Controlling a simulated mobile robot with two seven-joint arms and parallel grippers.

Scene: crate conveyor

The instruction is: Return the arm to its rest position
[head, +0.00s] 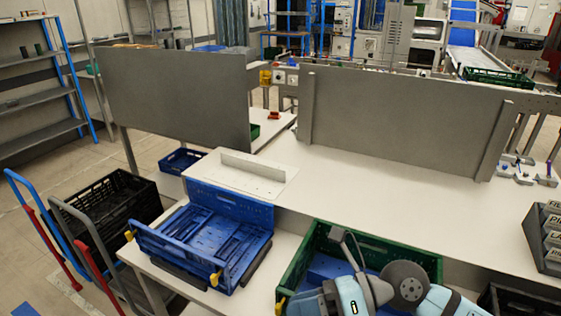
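My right arm, light blue and grey, comes in at the bottom right and bends over the green crate (370,243). Thin grey parts at its end, which look like my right gripper (352,252), stand over the crate. Whether its fingers are apart or together is not clear, and I see nothing held there. A blue panel or crate part (330,266) shows inside the green crate, partly hidden by my arm. My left gripper is not in view.
A blue folded crate (262,213) lies on the white table left of the green crate. A white table (400,190) stretches behind, mostly bare, with a grey panel (400,115) across its back. A labelled grey rack (545,240) stands at right. A black crate (125,195) sits on a trolley at left.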

